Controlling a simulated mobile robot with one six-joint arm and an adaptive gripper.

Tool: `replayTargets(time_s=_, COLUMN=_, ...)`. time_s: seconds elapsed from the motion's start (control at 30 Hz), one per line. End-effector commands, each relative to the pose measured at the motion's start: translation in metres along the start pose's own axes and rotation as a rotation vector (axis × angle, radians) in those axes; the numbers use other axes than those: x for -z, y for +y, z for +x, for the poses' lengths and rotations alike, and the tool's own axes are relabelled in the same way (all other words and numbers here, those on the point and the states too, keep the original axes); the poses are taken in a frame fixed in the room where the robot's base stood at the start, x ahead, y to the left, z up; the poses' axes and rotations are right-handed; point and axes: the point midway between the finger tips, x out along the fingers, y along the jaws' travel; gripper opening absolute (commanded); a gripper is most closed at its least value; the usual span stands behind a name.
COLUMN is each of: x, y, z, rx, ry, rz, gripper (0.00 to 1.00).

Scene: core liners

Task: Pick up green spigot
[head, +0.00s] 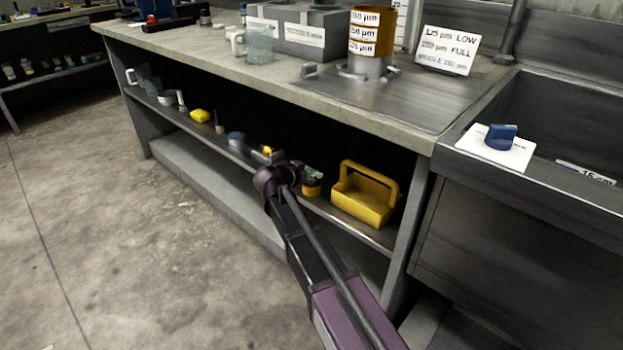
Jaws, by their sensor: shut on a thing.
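The green spigot (314,173) is a small green piece just right of the end of my arm, above a yellow jar at the lower shelf. My gripper (300,171) is at the spigot, in front of the shelf opening, and is shut on it. My purple and dark arm links hide much of the gripper, so the fingers and the exact grip are hard to make out. I cannot tell whether the spigot is clear of the jar.
The lower shelf (232,152) also holds a yellow jar (312,188), a yellow tote (363,194), a yellow lump (200,115) and cups. The worktop (300,77) overhangs the shelf. The sink (575,115) is at right. Floor at left is clear.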

Motion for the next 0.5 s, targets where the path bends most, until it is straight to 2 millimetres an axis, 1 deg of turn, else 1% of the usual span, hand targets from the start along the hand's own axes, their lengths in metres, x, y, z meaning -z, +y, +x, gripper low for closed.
replayTargets(time_s=0.27, x=0.0009, y=-0.0001, z=-0.0006, rx=0.000, ry=-0.001, rz=0.000, gripper=0.01)
replayTargets(time_s=0.5, x=0.0090, y=-0.0003, z=-0.0042, rx=0.001, ry=0.000, rz=0.000, gripper=0.01)
